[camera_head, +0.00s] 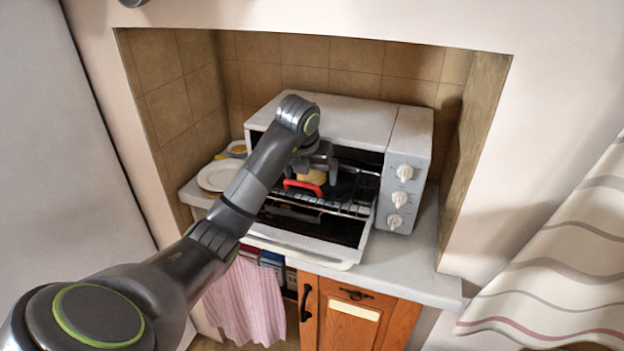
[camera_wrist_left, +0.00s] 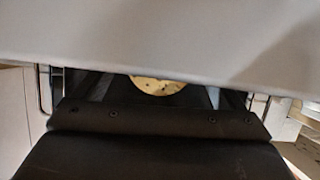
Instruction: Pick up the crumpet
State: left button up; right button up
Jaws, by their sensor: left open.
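The crumpet (camera_head: 313,177) is a round, pale tan piece inside the open toaster oven (camera_head: 352,118), above its wire rack. In the left wrist view the lower part of the pitted crumpet (camera_wrist_left: 160,87) shows, and a pale grey surface hides the rest. My left gripper (camera_head: 314,166) is open at the oven's mouth, over and around the crumpet. I cannot tell whether its fingers touch it. A red curved piece (camera_head: 303,187) lies just in front of the crumpet. My right gripper is not in view.
The oven door (camera_head: 305,246) is folded down over the counter (camera_head: 402,262). A white plate (camera_head: 217,176) and a small dish with something yellow (camera_head: 238,149) stand left of the oven. Tiled alcove walls enclose the oven. A curtain (camera_head: 560,255) hangs at right.

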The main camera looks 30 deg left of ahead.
pick_arm(q)
jog(key=shift+c, duration=0.4)
jog(key=c, duration=1)
jog(key=shift+r, duration=0.15)
